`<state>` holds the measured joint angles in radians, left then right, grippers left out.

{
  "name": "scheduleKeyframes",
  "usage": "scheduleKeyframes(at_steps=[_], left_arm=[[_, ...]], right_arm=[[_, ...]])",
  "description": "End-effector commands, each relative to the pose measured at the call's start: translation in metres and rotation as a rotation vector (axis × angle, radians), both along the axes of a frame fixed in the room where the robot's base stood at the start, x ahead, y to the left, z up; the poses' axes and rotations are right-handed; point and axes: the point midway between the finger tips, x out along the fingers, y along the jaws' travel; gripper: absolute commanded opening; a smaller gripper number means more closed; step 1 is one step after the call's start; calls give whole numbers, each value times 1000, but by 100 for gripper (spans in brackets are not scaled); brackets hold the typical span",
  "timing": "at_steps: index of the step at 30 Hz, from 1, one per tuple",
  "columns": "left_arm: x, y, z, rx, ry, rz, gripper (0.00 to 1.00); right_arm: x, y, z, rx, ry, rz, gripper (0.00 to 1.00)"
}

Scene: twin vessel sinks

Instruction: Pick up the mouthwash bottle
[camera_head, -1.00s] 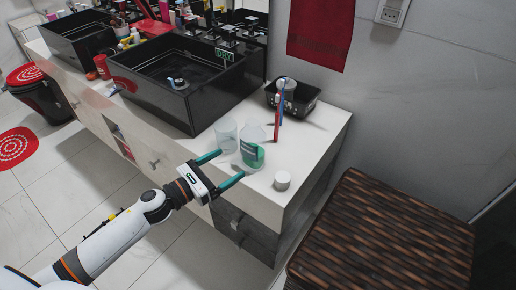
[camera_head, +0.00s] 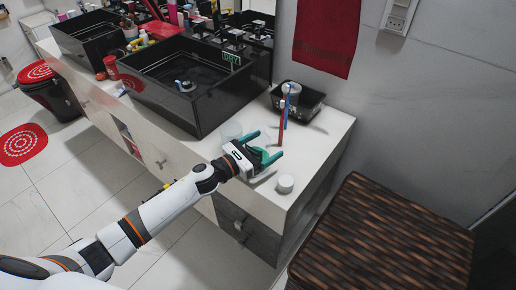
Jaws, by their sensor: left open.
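The mouthwash bottle (camera_head: 262,151), clear with a green part, stands on the white counter (camera_head: 317,142) in front of the right sink. My left gripper (camera_head: 270,143) is open, with its two teal fingers reaching on either side of the bottle. The gripper body hides much of the bottle, and I cannot tell whether the fingers touch it. My right gripper is not in view.
A clear cup (camera_head: 231,131) stands just left of the gripper. A white round cap (camera_head: 285,184) lies near the counter's front edge. Red and blue toothbrushes (camera_head: 282,125) and a black tray (camera_head: 311,107) are behind. A woven hamper (camera_head: 385,235) stands at right.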

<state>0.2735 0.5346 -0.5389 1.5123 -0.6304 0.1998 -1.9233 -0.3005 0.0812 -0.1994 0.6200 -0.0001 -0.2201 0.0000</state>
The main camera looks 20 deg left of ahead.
Motion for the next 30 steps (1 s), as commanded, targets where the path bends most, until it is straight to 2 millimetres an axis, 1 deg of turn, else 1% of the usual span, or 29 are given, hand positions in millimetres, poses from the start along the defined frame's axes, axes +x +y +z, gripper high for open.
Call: scheduleKeyframes(at_steps=[5, 6, 11, 15, 16, 23, 26, 29, 30], left_arm=[[0, 0, -1, -1, 1, 0, 87], [0, 0, -1, -1, 1, 0, 83], [0, 0, 0, -1, 1, 0, 57], [0, 0, 0, -1, 1, 0, 34], [0, 0, 0, -1, 0, -1, 32], [0, 0, 3, -1, -2, -1, 32], [0, -1, 14, 0, -4, -2, 32], [0, 0, 32, 2, -6, -3, 32], [1, 0, 42, 3, -7, -2, 32]], right_arm=[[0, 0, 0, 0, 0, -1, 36], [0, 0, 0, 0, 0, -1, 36], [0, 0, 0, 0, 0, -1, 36], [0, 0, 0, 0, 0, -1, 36], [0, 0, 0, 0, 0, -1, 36], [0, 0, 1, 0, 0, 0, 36], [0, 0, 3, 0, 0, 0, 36], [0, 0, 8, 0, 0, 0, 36], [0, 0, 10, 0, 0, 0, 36]])
